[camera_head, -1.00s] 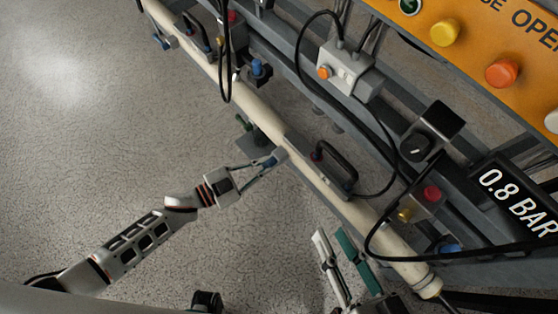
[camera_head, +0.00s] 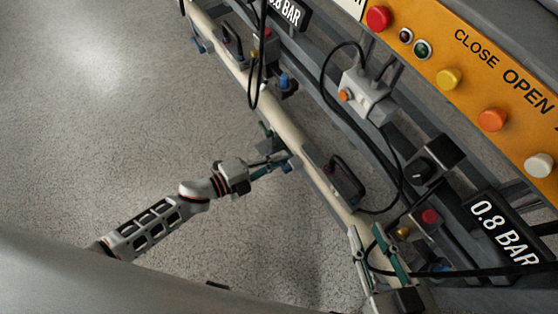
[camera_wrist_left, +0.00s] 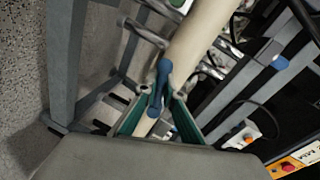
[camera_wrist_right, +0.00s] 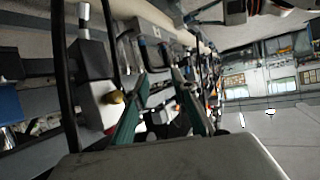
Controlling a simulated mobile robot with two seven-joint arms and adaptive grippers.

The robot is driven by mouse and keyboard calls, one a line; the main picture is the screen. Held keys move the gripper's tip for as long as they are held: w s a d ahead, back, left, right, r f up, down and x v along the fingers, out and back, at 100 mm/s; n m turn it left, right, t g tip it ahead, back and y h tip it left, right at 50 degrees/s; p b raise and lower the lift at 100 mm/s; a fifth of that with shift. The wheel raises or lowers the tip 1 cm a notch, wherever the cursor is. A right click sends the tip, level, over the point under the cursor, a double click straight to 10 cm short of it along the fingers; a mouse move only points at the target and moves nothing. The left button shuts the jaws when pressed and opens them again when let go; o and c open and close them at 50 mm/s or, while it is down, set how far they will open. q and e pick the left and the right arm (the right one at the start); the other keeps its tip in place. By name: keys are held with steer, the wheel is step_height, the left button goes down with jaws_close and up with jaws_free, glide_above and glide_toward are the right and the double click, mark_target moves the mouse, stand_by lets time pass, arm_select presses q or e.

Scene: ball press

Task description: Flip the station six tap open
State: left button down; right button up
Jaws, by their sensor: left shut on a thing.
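A blue tap handle (camera_head: 294,162) sits on the cream pipe (camera_head: 271,117) in the head view. My left gripper (camera_head: 282,161) is closed around this handle at the pipe's near side. In the left wrist view the blue handle (camera_wrist_left: 160,82) stands between the green-padded fingertips, in front of the pipe (camera_wrist_left: 198,32). No station number is readable here, and the fingers partly hide the tap body. My right gripper (camera_head: 366,230) is open and empty, its fingers apart over the pipe's lower right part. It is also open in the right wrist view (camera_wrist_right: 160,78).
A black handle (camera_head: 347,177) and a grey box with an orange button (camera_head: 364,94) lie along the frame. Black cables loop near my right gripper. An orange button panel (camera_head: 465,75) and a 0.8 BAR display (camera_head: 505,232) stand right. Floor at left is clear.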

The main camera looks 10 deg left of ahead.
arm_select(q)
steer(key=shift+r+m, duration=0.3)
steer(key=shift+m, duration=0.2)
steer(key=shift+a+r+m+t+y, duration=0.1)
steer(key=shift+r+m+t+y, duration=0.2)
steer(key=shift+m, duration=0.4)
steer(key=c, duration=2.1)
jaws_free()
steer(key=shift+c, duration=0.2)
steer(key=v, duration=1.2)
